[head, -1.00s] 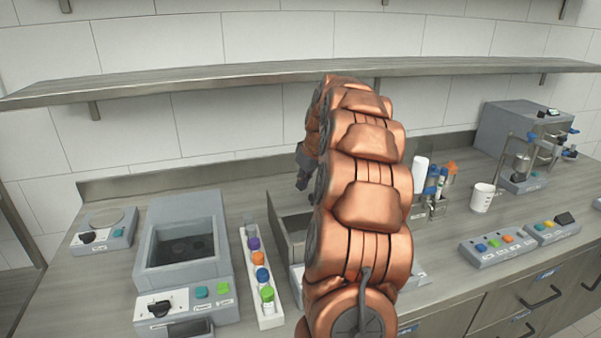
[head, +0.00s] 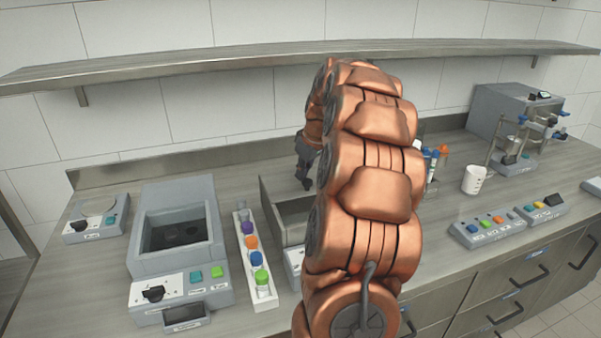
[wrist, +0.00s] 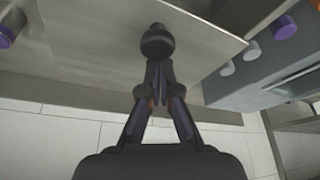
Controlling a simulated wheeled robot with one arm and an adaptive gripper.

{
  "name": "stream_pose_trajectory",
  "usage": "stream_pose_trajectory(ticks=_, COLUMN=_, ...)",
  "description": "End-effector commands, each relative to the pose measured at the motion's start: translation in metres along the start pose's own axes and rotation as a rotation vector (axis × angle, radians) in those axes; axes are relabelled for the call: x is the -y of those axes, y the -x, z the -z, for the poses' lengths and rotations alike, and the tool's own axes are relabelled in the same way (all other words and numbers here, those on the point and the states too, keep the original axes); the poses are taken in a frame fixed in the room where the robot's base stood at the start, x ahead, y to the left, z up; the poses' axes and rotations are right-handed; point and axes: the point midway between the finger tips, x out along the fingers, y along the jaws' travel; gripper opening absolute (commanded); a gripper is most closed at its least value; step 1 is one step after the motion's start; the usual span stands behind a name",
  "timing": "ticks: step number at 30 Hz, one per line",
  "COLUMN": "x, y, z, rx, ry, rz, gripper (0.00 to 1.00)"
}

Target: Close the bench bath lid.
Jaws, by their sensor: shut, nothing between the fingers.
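The bench bath (head: 296,212) appears to be the grey box at the middle of the bench, partly hidden behind my arm. A thin upright panel (head: 267,212), which looks like its raised lid, stands along its left side. My gripper (head: 308,184) is beyond my arm, near the back of this box, pointing down. In the wrist view my gripper (wrist: 157,40) is shut and empty, its tips in front of a flat grey panel (wrist: 90,30). I cannot tell whether they touch it.
Left of the box stands a white rack (head: 262,290) with several coloured-capped tubes, then a grey open-topped unit (head: 145,262) with a dark well. A white cup (head: 474,181) and a control box (head: 490,231) are on the right. A shelf (head: 230,60) runs above.

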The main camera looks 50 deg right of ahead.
Motion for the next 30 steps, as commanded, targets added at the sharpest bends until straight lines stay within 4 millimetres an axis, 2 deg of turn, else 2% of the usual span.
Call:
stream_pose_trajectory(ticks=21, x=0.039, y=0.022, z=-0.074, rx=0.001, ry=-0.001, rz=0.001, gripper=0.0)
stream_pose_trajectory(ticks=30, x=0.047, y=0.03, z=-0.089, rx=0.004, ry=0.0, rz=0.002, gripper=0.0)
